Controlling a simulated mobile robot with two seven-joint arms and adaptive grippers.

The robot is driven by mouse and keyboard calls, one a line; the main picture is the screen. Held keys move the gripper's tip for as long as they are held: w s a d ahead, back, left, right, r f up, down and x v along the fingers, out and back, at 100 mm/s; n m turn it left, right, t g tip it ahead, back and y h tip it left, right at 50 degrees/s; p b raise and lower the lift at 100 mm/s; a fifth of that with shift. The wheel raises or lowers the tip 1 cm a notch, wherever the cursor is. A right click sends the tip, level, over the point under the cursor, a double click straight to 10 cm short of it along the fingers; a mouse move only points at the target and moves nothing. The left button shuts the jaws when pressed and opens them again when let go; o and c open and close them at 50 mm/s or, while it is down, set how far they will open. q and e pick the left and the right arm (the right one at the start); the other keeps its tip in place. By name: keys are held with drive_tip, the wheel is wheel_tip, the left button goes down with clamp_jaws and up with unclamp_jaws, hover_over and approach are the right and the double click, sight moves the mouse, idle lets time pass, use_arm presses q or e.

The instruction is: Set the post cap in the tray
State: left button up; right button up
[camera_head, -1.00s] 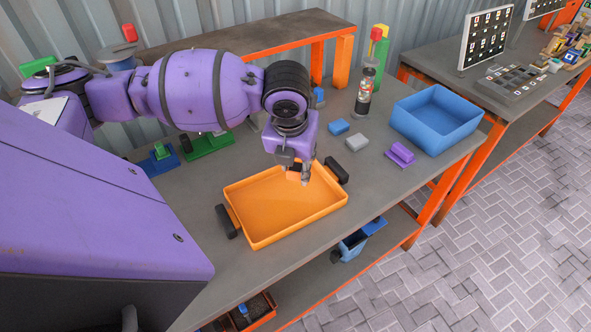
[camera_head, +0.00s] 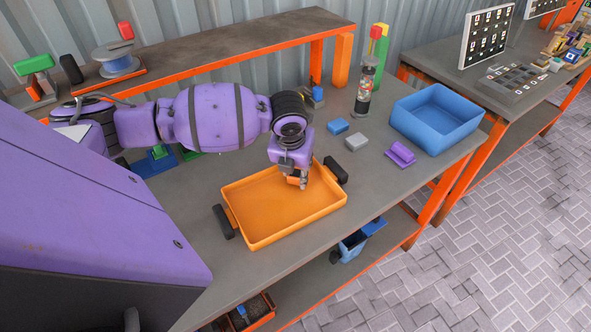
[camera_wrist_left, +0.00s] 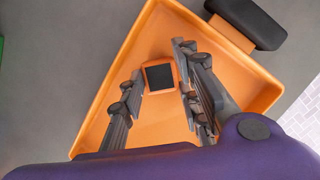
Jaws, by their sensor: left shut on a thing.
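The post cap (camera_wrist_left: 160,76) is a small orange square piece with a dark middle, seen in the left wrist view between my left gripper's fingers. In the head view the cap (camera_head: 292,181) is a small orange patch at the fingertips, partly hidden. My left gripper (camera_head: 299,182) is shut on it, inside the outline of the tray near its back right. The orange tray (camera_head: 262,212) lies on the bench with a black handle at each end; it also shows in the left wrist view (camera_wrist_left: 112,92). I cannot tell whether the cap touches the tray floor. My right gripper is not in view.
Right of the tray are a blue block (camera_head: 338,126), a grey block (camera_head: 356,141), a purple piece (camera_head: 400,153) and a blue bin (camera_head: 436,118). A clear cylinder (camera_head: 366,88) stands behind. The bench front right of the tray is bare.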

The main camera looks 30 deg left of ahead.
use_arm(q)
drive_tip(key=shift+f, duration=0.15)
drive_tip(key=o, duration=1.1)
drive_tip(key=shift+r, duration=0.5)
drive_tip(key=v, duration=1.1)
drive_tip(key=shift+s+d+r+p, duration=0.15)
drive_tip(key=shift+s+p, duration=0.05)
drive_tip(key=shift+p, duration=0.2)
